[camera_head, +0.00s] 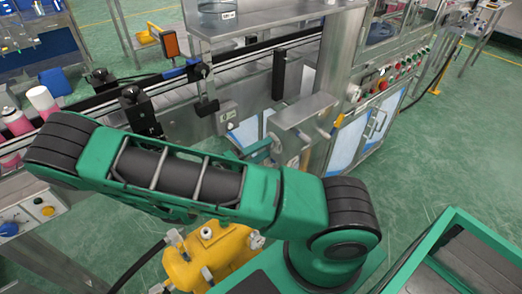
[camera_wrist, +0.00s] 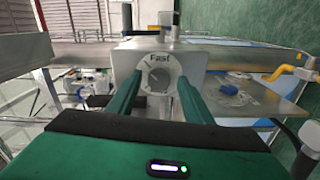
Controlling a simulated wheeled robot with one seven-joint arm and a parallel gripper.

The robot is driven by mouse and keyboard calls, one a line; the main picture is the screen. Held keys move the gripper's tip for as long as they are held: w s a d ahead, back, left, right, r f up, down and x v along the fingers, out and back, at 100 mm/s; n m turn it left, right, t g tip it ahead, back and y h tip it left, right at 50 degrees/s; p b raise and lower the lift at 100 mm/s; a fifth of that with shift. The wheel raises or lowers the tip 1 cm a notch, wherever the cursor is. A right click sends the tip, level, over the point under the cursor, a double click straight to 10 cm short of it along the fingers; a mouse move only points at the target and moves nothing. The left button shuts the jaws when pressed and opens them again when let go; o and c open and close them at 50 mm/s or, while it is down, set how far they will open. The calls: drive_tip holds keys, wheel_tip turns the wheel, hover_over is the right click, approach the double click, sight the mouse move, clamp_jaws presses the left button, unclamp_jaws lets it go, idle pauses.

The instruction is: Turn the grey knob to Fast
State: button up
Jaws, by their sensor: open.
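The grey knob (camera_wrist: 158,80) shows in the wrist view on the front of a grey metal box (camera_wrist: 205,58). The word "Fast" (camera_wrist: 160,58) is printed just above the knob. My gripper (camera_wrist: 160,76) is open, with one green finger on the left of the knob and one on the right. Nothing is clamped between them, and I cannot tell whether either finger touches the knob. The knob's pointer is too small to read clearly. In the head view I cannot make out the knob.
A yellow crank handle (camera_wrist: 290,70) stands right of the box in the wrist view. A metal shelf (camera_wrist: 265,105) lies below it. In the head view, a conveyor line (camera_head: 185,92) runs along the back, and a control panel with a red button (camera_head: 383,85) is at the right. Green floor (camera_head: 440,150) is clear there.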

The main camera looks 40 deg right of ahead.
drive_tip(key=a, duration=1)
drive_tip(key=shift+s+a, duration=0.15)
drive_tip(key=shift+a, duration=0.1)
